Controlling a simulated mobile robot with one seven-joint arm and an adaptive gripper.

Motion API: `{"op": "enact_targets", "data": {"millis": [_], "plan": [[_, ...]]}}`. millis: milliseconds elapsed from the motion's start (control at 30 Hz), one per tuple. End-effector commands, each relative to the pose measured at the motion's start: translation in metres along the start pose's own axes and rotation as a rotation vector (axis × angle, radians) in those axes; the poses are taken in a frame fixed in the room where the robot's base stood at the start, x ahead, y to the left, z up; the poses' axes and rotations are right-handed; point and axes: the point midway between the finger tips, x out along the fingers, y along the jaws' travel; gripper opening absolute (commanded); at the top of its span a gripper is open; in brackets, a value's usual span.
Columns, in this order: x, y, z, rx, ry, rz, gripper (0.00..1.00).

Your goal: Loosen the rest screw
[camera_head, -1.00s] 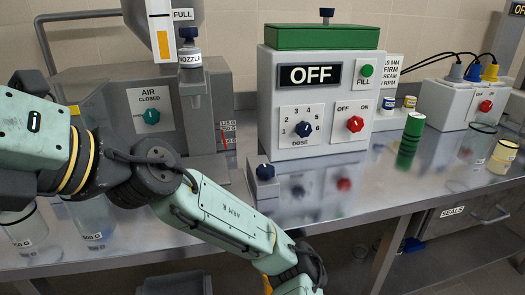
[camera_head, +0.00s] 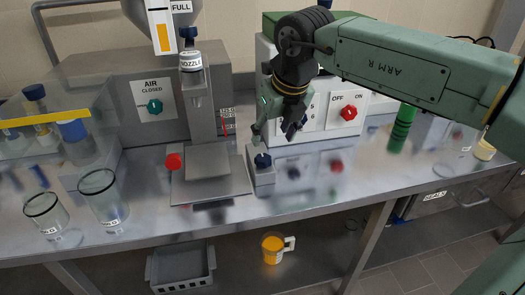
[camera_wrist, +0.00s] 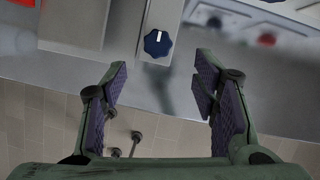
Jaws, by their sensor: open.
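A dark blue lobed knob (camera_head: 262,160) with a white mark sits on a small grey block (camera_head: 262,180), right of the dispenser's flat rest (camera_head: 212,187). It also shows in the wrist view (camera_wrist: 158,43). No label tells me that it is the rest screw. A red knob (camera_head: 174,161) stands at the left back of the rest. My gripper (camera_head: 274,137) is above the blue knob, pointing down. In the wrist view my gripper (camera_wrist: 160,75) is open and empty, with the knob just beyond the gap between its fingers and apart from them.
The dosing box (camera_head: 350,125) stands close behind my gripper, partly hidden by my arm. The nozzle (camera_head: 192,62) hangs over the rest. Two glass beakers (camera_head: 103,205) stand at the left front. A green cylinder (camera_head: 402,128) stands right. The bench's front edge is near.

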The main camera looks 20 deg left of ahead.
Motion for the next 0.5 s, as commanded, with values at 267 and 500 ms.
{"op": "enact_targets", "data": {"millis": [267, 500], "plan": [[0.051, 0.003, 0.001, -0.005, 0.0, 0.007, 0.54], [0.086, 0.004, 0.001, -0.004, -0.002, 0.007, 0.54]]}}
